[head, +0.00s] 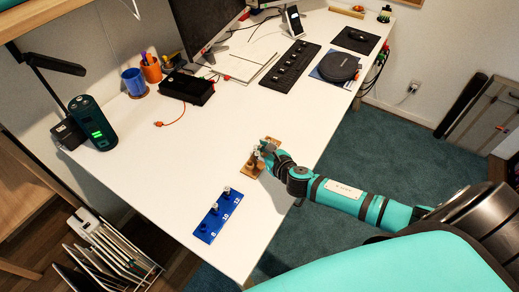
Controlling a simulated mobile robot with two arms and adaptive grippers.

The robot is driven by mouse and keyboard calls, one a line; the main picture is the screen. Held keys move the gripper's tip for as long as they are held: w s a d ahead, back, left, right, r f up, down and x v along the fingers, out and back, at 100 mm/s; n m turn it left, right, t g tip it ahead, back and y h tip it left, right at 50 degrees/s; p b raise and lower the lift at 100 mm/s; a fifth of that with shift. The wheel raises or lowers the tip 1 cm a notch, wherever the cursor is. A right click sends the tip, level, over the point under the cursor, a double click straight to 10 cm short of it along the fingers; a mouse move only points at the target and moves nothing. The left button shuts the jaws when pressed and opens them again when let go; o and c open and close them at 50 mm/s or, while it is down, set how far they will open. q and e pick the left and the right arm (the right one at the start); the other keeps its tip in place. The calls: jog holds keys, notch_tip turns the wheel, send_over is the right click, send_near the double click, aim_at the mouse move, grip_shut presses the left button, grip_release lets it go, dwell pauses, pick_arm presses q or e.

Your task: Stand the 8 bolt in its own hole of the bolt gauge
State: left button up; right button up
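The blue bolt gauge (219,217) lies on the white table near its front edge, marked 8, 10 and 12. A metal bolt (227,190) stands at its far end by the 12, and another (214,209) stands by the 10. A small dark spot shows at the end by the 8, too small to tell more. My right gripper (262,149) is low over a brown wooden holder (246,166), beyond the gauge and to its right. Something small and greyish shows at its fingertips; I cannot tell whether it grips the 8 bolt. My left gripper is not in view.
A black box (187,88), an orange cord, a green-lit dark cylinder (92,123) and blue and orange cups stand along the left side. A keyboard (290,66) and monitor are farther back. The table around the gauge is clear.

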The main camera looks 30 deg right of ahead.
grip_shut()
jog(key=shift+r, duration=0.1)
jog(key=shift+r, duration=0.3)
notch_tip(320, 180, up, 3)
jog(key=shift+r+p, duration=0.1)
jog(key=shift+p, duration=0.25)
jog(key=s+d+b, duration=0.1)
jog(key=s+d, duration=0.3)
jog(key=s, duration=0.3)
jog(key=s+d+r+b, duration=0.1)
jog(key=s+d+b, duration=0.1)
jog(key=s+d, duration=0.2)
jog(key=shift+s+d, duration=0.15)
jog(key=shift+s, duration=1.25)
jog(key=shift+w+r, duration=0.1)
